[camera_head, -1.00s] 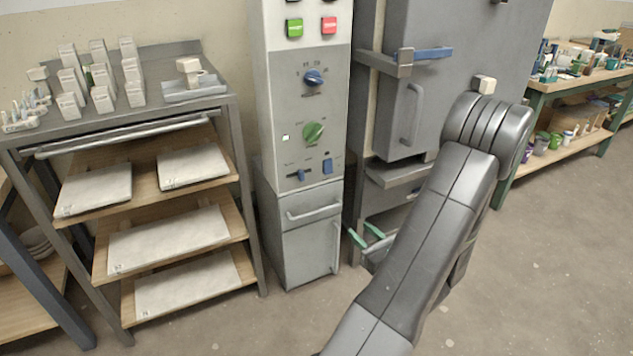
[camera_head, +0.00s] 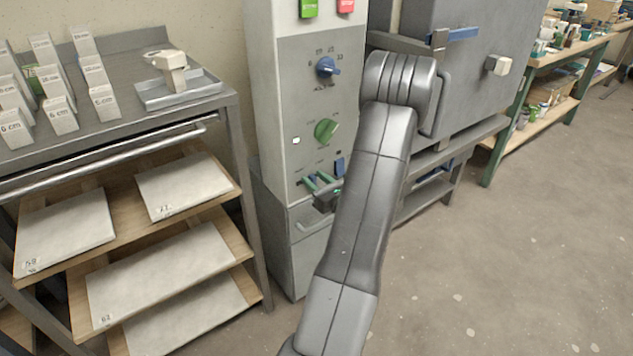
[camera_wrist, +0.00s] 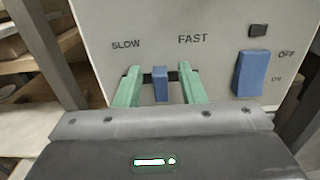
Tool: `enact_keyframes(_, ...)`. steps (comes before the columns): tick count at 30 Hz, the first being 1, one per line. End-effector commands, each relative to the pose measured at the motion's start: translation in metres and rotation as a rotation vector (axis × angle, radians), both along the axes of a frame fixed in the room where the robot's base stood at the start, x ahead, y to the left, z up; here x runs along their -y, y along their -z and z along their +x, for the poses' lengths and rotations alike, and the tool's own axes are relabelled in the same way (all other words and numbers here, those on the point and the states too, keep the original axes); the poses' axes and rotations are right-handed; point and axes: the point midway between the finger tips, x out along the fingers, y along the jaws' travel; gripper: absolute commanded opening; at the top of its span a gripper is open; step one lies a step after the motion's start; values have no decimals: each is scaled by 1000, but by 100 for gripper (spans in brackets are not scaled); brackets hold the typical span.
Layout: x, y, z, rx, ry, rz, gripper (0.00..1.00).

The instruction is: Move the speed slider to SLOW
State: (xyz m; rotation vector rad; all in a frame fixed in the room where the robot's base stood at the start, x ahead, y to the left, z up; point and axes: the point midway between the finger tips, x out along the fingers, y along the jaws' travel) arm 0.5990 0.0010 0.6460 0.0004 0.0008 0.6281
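The speed slider is a small blue knob (camera_wrist: 160,84) on a dark horizontal slot in the grey panel (camera_wrist: 95,25). In the wrist view it sits about midway between the SLOW label (camera_wrist: 125,44) at left and the FAST label (camera_wrist: 193,39) at right. My gripper (camera_wrist: 160,88) is open, with one green finger on each side of the knob and a gap visible on both sides. In the head view, my gripper (camera_head: 318,182) is at the lower part of the panel, and it partly covers the slider.
A blue ON/OFF rocker switch (camera_wrist: 252,74) is right of the slider. Above it are a green knob (camera_head: 326,131) and a blue knob (camera_head: 327,67). A shelf rack (camera_head: 245,165) stands close at left, and a kiln (camera_head: 470,60) is at right.

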Motion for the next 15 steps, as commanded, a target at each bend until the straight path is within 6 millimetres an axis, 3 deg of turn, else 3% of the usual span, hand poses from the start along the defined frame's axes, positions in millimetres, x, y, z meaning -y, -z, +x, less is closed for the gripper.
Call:
enact_keyframes(6, 0, 0, 0, 0, 0, 0, 34)
enact_keyframes(11, 0, 0, 0, 0, 0, 0, 3)
enact_keyframes(15, 0, 0, 0, 0, 0, 0, 0)
